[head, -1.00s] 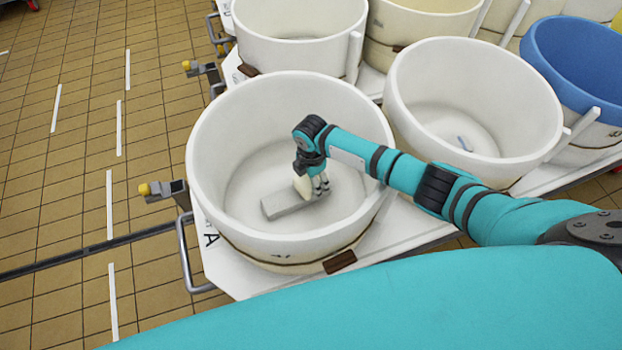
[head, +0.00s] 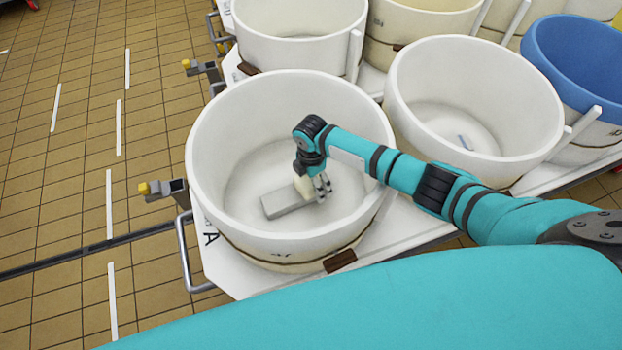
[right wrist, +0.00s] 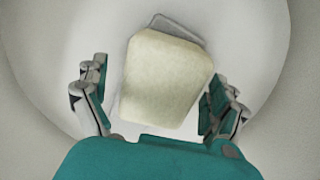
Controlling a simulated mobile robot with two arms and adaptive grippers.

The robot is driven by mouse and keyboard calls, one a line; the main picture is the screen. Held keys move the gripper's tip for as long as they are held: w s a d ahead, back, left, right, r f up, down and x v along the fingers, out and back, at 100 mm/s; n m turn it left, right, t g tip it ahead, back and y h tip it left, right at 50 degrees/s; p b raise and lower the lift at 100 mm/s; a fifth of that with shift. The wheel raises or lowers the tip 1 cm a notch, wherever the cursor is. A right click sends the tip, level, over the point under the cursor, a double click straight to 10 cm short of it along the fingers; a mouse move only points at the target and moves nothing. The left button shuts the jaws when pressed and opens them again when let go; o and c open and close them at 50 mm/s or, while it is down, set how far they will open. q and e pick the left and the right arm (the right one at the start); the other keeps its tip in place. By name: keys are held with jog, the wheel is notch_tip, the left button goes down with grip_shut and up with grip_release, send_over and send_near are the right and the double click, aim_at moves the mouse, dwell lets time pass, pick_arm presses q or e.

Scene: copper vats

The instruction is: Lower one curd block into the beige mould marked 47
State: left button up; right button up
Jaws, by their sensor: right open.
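A cream curd block (right wrist: 165,78) lies between the parted fingers of my right gripper (right wrist: 155,95) in the right wrist view, with a gap on each side. In the head view the block (head: 303,186) is mostly hidden behind the gripper (head: 316,188). It is inside the near beige mould (head: 215,125), by a grey flat slab (head: 288,202) on the mould's floor. In the right wrist view only a corner of the slab (right wrist: 180,28) shows past the block. My right gripper is open, pointing down inside the mould. The mould's number is not legible. My left gripper is out of view.
More round vats stand close by: a white one (head: 475,95) at right with a small blue-grey strip inside, a white one (head: 300,30) behind, and a blue one (head: 580,60). The near mould's wall surrounds my gripper. Tiled floor (head: 60,200) is clear at left.

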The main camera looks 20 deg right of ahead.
notch_tip(320, 180, up, 12)
dwell(0.6)
